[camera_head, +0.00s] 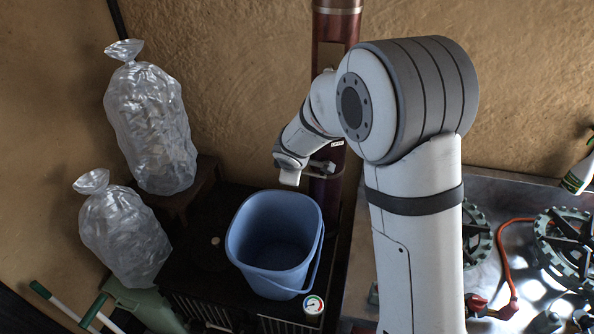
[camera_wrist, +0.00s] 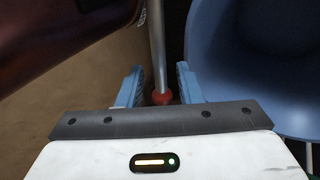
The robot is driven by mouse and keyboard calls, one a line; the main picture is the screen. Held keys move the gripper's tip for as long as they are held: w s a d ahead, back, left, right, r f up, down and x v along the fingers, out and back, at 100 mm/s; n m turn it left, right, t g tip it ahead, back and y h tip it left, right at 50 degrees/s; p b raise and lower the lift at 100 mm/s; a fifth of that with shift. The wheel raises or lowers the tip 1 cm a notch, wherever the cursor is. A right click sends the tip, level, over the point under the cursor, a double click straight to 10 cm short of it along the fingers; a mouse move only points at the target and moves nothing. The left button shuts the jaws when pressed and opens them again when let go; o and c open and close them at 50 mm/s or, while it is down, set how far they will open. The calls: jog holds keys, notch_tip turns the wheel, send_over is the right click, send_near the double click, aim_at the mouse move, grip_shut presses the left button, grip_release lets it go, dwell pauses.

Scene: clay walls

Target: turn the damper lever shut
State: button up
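The damper lever (camera_wrist: 158,45) shows in the wrist view as a grey metal rod with a red ball end. It runs down between the two blue fingers of my gripper (camera_wrist: 160,76). The fingers are open, with a gap on each side of the rod; neither appears to touch it. The dark red stovepipe (camera_head: 338,25) stands upright behind my arm in the head view, and its curved side also fills the upper left of the wrist view (camera_wrist: 60,35). In the head view my wrist is beside the pipe; the fingers and lever cannot be made out clearly there.
A blue bucket (camera_head: 240,243) stands on the black stove just below my wrist, close to the right finger in the wrist view (camera_wrist: 265,75). A round gauge (camera_head: 313,306) is in front of it. Clear bags (camera_head: 150,130) are at left; a burner hob (camera_head: 565,245) is at right.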

jog(key=v, duration=0.6)
jog(key=shift+d+p, duration=0.15)
jog(key=shift+p, duration=0.15)
jog(key=shift+w, duration=0.1)
jog(key=s+d+r+m+g+h+b, duration=0.1)
jog(key=s+d+r+m, duration=0.2)
jog(key=s+d+m, duration=0.45)
jog(key=s+d+r+m+g+h+b, duration=0.1)
jog(key=s+d+r+m, duration=0.35)
jog(key=s+d, duration=0.6)
jog(key=s+f+m+g+y, duration=0.1)
jog(key=s+m, duration=0.3)
jog(key=s, duration=0.5)
jog(key=shift+s+d+g+y, duration=0.2)
jog(key=shift+s+g+y, duration=0.1)
jog(key=shift+s, duration=0.05)
jog(key=shift+f, duration=0.1)
